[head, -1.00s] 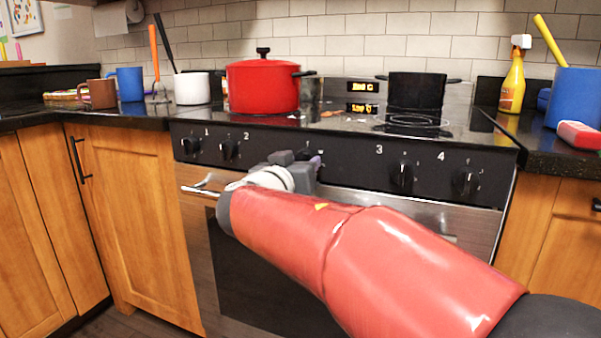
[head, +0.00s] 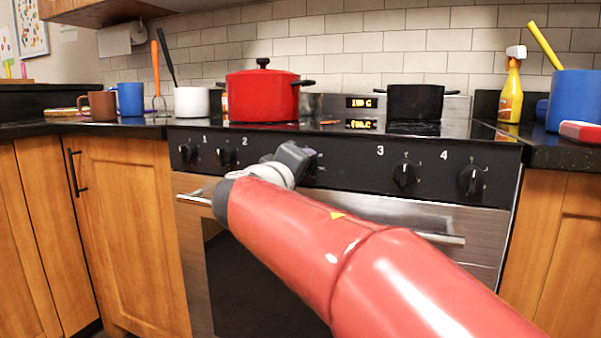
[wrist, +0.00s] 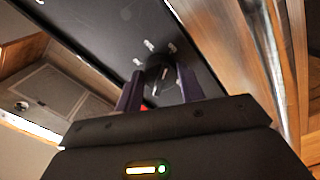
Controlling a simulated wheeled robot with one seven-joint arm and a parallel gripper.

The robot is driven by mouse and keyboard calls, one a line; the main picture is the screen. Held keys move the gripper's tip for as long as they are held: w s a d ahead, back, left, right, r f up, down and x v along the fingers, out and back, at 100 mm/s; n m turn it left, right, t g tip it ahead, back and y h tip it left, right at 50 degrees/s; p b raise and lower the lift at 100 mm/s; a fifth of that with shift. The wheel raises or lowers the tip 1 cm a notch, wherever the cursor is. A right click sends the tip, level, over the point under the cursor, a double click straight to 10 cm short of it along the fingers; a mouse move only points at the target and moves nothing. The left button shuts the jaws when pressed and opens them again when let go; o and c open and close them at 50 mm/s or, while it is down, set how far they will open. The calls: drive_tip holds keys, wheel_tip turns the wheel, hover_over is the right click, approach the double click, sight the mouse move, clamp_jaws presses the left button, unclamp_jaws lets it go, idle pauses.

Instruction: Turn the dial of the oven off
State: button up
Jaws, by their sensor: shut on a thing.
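The oven's black control panel (head: 345,168) runs across the stove front, with numbered knobs 1 and 2 on the left and 3 and 4 on the right. My gripper (head: 308,160) is at the panel's middle, between knobs 2 and 3, and hides the dial there in the head view. In the wrist view the round black oven dial (wrist: 161,80), with a white pointer line, sits between the two purple fingers of my gripper (wrist: 158,90). The fingers are shut on the dial's sides. White marks show on the panel beside it.
The steel oven handle (head: 420,235) runs below the panel, under my arm. A red pot (head: 262,97) and a black pot (head: 415,102) stand on the cooktop. Knob 3 (head: 404,174) is to the right of my gripper, and knob 2 (head: 227,156) to the left.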

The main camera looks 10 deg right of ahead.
drive_tip(key=shift+w+a+r+n+p, duration=0.1)
drive_tip(key=shift+n+p, duration=4.1)
drive_tip(key=shift+n, duration=3.15)
drive_tip(key=shift+a+r+n+p, duration=0.1)
drive_tip(key=shift+n+p, duration=4.05)
drive_tip(key=shift+n, duration=3.2)
drive_tip(key=shift+f, duration=0.1)
drive_tip(key=o, duration=1)
drive_tip(key=shift+c, duration=0.2)
